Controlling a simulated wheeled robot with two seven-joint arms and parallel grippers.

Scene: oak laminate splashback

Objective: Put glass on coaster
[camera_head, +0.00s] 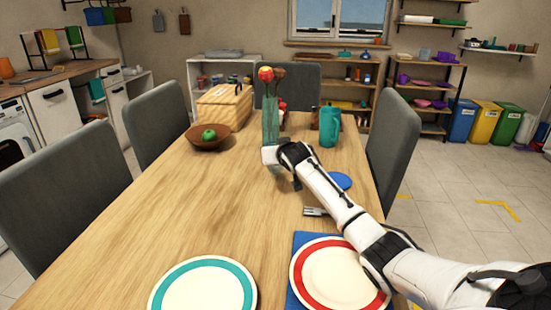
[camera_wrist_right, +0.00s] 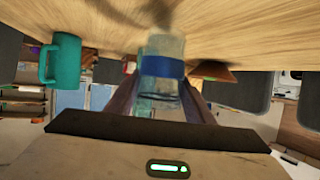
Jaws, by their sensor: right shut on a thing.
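A clear glass (camera_wrist_right: 165,47) with a blue band is between the fingers of my right gripper (camera_wrist_right: 162,92) in the right wrist view, where the scene appears upside down. The gripper is shut on the glass. In the head view my right gripper (camera_head: 270,157) is over the middle of the table, in front of the vase; the glass is hidden or too small to tell there. A round blue coaster (camera_head: 341,180) lies on the table to the right of the gripper, partly covered by my right arm. My left gripper is not in view.
The glass vase (camera_head: 270,126) with flowers stands beyond the gripper. A teal mug (camera_head: 329,127), a brown bowl (camera_head: 208,143) with a green apple and a wooden box (camera_head: 224,107) are nearby. Plates (camera_head: 205,286) lie at the front. The table's left-centre is clear.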

